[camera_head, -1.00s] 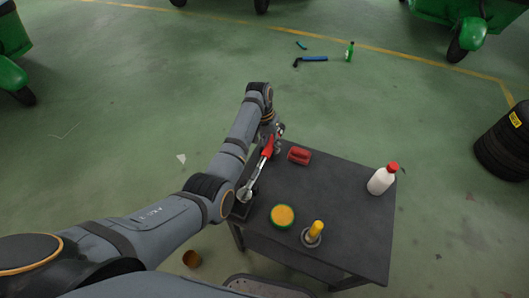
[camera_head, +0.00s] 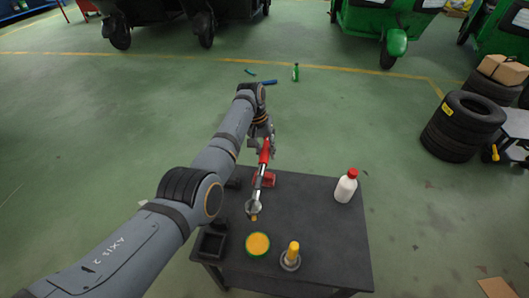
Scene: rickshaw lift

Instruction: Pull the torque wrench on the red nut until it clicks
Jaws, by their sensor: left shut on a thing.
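The torque wrench (camera_head: 259,186) has a red handle and a silver shaft ending in a round head. My left gripper (camera_head: 266,145) is shut on its red handle, above the far left part of the dark table (camera_head: 325,228). The wrench head (camera_head: 253,207) points toward the camera, over the table and apart from the black tray (camera_head: 212,243). A small orange-yellow spot shows just below the head; I cannot tell what it is. I cannot make out a red nut. My right gripper is not in view.
A red block (camera_head: 266,180) lies partly behind the wrench. A yellow-topped green tin (camera_head: 258,244), a yellow-handled tool (camera_head: 291,257) and a white red-capped bottle (camera_head: 346,187) stand on the table. Tyres (camera_head: 462,125) are stacked at right. Open floor surrounds the table.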

